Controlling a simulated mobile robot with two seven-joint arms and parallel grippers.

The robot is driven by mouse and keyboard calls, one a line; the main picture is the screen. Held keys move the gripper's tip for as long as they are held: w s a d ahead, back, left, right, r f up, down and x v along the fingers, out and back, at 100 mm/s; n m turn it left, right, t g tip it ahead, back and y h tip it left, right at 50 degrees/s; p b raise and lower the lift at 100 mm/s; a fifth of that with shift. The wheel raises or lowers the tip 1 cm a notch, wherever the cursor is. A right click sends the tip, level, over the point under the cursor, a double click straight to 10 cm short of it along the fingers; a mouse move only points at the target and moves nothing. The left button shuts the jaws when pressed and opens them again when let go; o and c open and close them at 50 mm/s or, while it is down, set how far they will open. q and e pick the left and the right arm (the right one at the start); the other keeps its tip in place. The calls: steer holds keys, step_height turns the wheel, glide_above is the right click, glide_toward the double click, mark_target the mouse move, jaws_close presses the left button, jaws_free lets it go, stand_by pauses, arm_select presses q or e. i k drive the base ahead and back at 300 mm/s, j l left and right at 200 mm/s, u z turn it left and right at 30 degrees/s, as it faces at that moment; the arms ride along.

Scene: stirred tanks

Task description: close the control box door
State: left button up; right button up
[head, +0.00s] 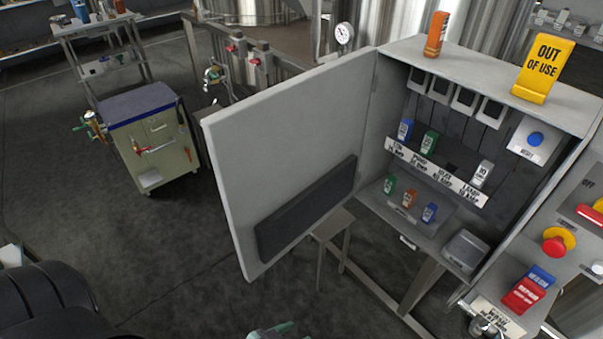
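The control box (558,98) is a grey cabinet on a metal stand at the right. Its door (290,140) is a grey panel hinged on the box's left side. The door stands wide open, swung out to the left, with its inner face showing. A dark pocket (305,210) is fixed low on that face. Inside the box are coloured breakers, labels and a blue button (535,139).
A yellow OUT OF USE sign (543,68) and an orange block (436,35) stand on the box top. A red emergency button (555,243) is at the right. A blue-topped cart (150,140) stands left of the door; dark floor (110,240) between is clear.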

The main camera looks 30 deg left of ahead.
mark_target(285, 157)
steer(key=k+j+z, duration=0.15)
steer(key=j, duration=0.25)
steer(key=k+j+z, duration=0.1)
steer(key=j, duration=0.25)
steer(key=j+z, duration=0.2)
steer(key=j, duration=0.25)
steer(key=k+j+z, duration=0.15)
steer(key=j, duration=0.25)
steer(key=i+j+z, duration=0.2)
steer(key=j, duration=0.25)
steer(key=j+z, duration=0.2)
steer(key=j, duration=0.25)
steer(key=i+j+z, duration=0.1)
steer(key=i+j, duration=0.15)
steer(key=j, duration=0.3)
steer(key=z, duration=0.05)
